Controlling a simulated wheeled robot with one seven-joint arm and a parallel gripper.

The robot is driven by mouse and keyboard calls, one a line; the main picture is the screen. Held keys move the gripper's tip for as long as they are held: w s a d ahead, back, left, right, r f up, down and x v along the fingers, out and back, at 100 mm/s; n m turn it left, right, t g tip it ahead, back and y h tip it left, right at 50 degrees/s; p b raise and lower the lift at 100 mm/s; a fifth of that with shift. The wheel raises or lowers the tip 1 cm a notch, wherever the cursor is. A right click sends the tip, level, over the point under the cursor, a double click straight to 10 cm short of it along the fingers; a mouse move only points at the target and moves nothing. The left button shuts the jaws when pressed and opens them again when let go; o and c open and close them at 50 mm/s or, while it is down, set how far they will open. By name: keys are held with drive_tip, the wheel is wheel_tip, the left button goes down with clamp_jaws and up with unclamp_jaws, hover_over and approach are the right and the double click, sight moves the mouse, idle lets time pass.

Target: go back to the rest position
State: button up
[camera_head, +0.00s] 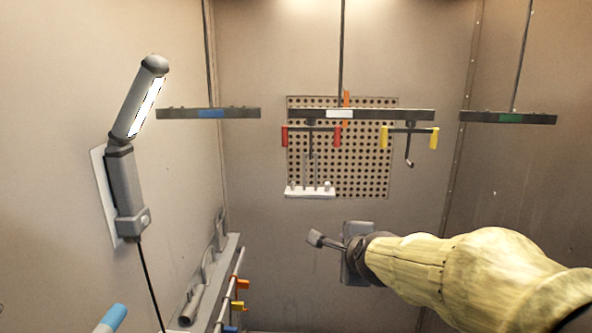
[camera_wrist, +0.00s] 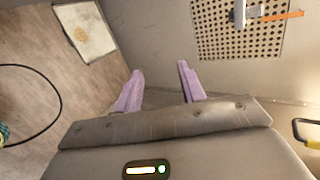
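My gripper (camera_wrist: 161,68) shows in the wrist view as two purple fingers, spread apart with nothing between them. In the head view my gripper (camera_head: 318,240) is at the end of my pale yellow-sleeved arm, which reaches in from the lower right. It is in front of the back wall, below the pegboard (camera_head: 365,180), and looks clear of every hanging thing. The fingers are small and partly hidden in the head view.
Three bars hang from rods: blue-marked (camera_head: 180,114), white-marked (camera_head: 385,114) and green-marked (camera_head: 485,117). Red-handled (camera_head: 284,136) and yellow-handled (camera_head: 434,139) pieces hang under the middle one. A lamp (camera_head: 126,180) is on the left wall; a rack (camera_head: 232,250) stands below.

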drive_tip(key=s+d+f+n+g+p, duration=0.1)
drive_tip(key=s+f+n+g, duration=0.3)
drive_tip(key=s+f+n, duration=0.4)
drive_tip(key=s+d+f+n+g+h+p, duration=0.1)
drive_tip(key=s+d+f+n+g, duration=0.3)
drive_tip(key=s+f+n, duration=0.5)
drive_tip(key=shift+s+n+g, duration=0.5)
drive_tip(key=shift+s+n, duration=0.3)
